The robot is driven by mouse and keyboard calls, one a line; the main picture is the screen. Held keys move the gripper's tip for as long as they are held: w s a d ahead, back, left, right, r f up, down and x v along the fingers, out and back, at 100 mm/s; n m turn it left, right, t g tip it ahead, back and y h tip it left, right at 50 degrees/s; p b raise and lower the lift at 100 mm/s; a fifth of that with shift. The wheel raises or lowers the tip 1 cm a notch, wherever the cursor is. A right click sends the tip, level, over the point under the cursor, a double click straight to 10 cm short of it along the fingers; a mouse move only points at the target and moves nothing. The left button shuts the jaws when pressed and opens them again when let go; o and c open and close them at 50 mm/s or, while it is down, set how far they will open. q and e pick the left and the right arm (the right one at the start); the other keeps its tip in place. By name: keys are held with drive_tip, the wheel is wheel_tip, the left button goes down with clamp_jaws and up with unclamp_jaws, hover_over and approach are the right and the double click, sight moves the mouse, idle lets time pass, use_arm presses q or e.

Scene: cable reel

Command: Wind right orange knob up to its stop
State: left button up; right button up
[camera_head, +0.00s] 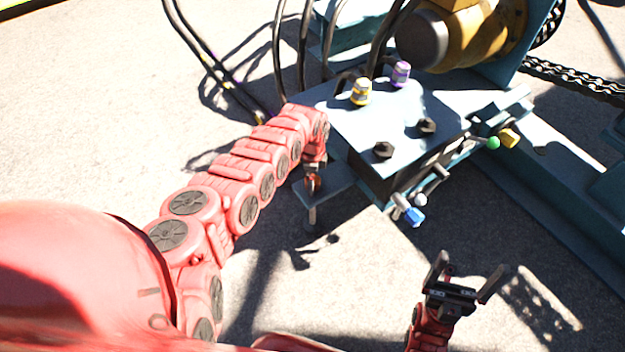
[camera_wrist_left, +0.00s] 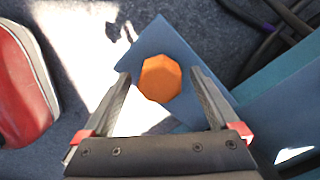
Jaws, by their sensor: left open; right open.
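An orange eight-sided knob (camera_wrist_left: 160,78) sits on a blue plate (camera_wrist_left: 147,48) in the left wrist view. My open left gripper (camera_wrist_left: 161,92) has one finger on each side of the knob; I cannot tell whether they touch it. In the head view my left gripper (camera_head: 313,168) reaches down over a small side plate (camera_head: 328,188) of the blue machine. Only a little of the orange knob (camera_head: 313,184) shows below it. My right gripper (camera_head: 468,272) is open and empty, low in the picture, apart from the machine.
The blue machine block (camera_head: 350,125) carries a yellow-and-white knob (camera_head: 361,92), a purple knob (camera_head: 400,74) and black bolts (camera_head: 383,150). Black cables (camera_head: 278,55) rise behind.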

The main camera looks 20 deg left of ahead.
use_arm(q)
drive_tip(key=c, duration=1.4)
drive_tip(key=shift+o, duration=0.2)
